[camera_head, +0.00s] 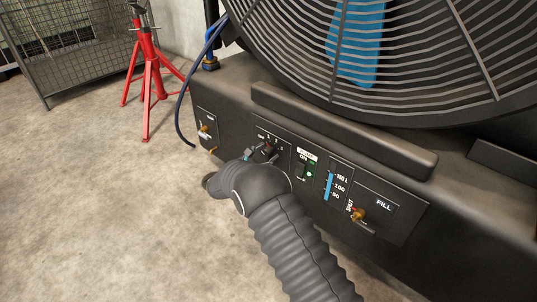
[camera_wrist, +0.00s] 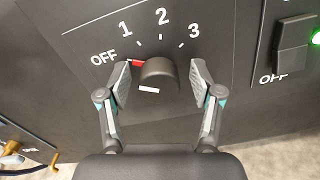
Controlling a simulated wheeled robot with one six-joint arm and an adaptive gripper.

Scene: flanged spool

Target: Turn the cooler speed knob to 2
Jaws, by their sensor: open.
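The dark round speed knob (camera_wrist: 158,74) is on a black panel in the wrist view, under the labels OFF, 1, 2 and 3. A red mark at its upper left points toward OFF, and a white strip shows on its lower face. My gripper (camera_wrist: 161,72) is open, with one finger pad on each side of the knob. Small gaps seem to remain; contact is hard to judge. In the head view the knob (camera_head: 268,151) shows just beyond my wrist, which hides most of the gripper.
Right of the knob is a rocker switch (camera_wrist: 291,44) with a lit green lamp (camera_wrist: 316,38). The head view also shows a blue level gauge (camera_head: 329,186), a brass fill valve (camera_head: 358,214), the large fan grille (camera_head: 400,50) and a red stand (camera_head: 148,75).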

